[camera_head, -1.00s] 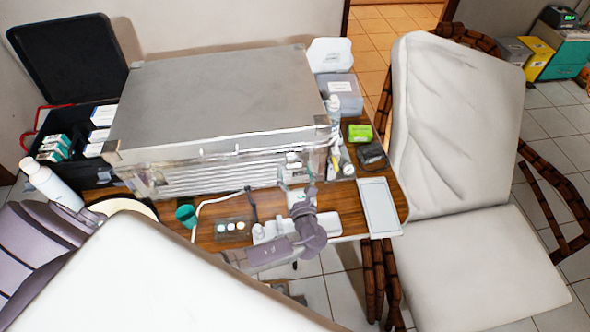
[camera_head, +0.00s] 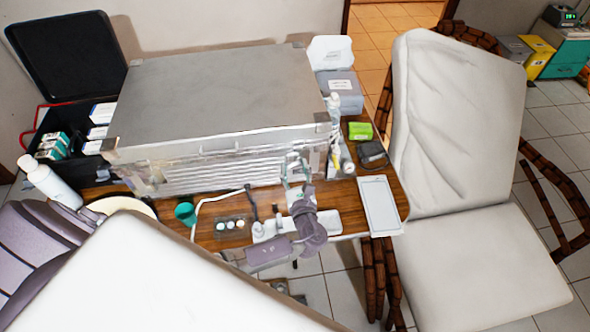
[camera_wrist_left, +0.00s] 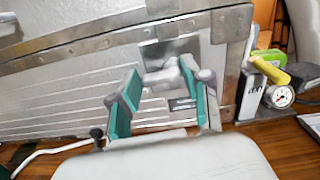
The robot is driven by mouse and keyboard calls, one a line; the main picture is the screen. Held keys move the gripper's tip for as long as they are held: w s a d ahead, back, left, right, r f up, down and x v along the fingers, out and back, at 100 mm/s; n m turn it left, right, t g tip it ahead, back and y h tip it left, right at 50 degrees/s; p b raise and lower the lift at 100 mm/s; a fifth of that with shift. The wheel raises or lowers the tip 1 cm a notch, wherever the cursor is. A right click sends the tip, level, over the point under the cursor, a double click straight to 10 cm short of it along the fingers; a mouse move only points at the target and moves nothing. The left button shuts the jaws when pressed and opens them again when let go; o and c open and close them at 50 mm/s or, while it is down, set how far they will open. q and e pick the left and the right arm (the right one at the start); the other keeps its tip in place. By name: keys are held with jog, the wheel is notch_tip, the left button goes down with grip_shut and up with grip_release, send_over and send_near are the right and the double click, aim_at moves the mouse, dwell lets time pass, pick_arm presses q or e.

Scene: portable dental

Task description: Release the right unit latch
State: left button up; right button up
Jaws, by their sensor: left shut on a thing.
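The unit is a large metal case (camera_head: 215,90) with a flat grey lid, standing on the wooden table. The right unit latch (camera_wrist_left: 163,80) is a small metal piece on the case's front face near its right corner, seen in the left wrist view. My left gripper (camera_head: 296,168) is at the right part of the case front, and it also shows in the left wrist view (camera_wrist_left: 160,76). Its green-padded fingers are shut on the latch and partly cover it. I cannot tell whether the latch is still fastened. My right gripper is not in view.
A white tray (camera_head: 380,206) lies at the table's right edge. A gauge (camera_wrist_left: 280,96) and small boxes stand right of the case. A green cup (camera_head: 186,214) and a palette (camera_head: 230,227) lie in front. A white chair (camera_head: 455,130) is at the right.

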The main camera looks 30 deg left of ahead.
pick_arm(q)
jog(key=shift+w+d+f+n+b, duration=0.1)
jog(key=shift+f+n+b, duration=0.25)
jog(key=shift+n+b, duration=2.25)
jog(key=shift+w+d+f+n+b, duration=0.1)
jog(key=shift+f+n+b, duration=0.2)
jog(key=shift+n+b, duration=2.3)
jog(key=shift+d+f+n+b, duration=0.1)
jog(key=shift+f+n+b, duration=0.25)
jog(key=shift+n+b, duration=2.25)
jog(key=o, duration=1.2)
jog(key=shift+c, duration=0.2)
jog(key=shift+d, duration=0.1)
jog(key=v, duration=1.2)
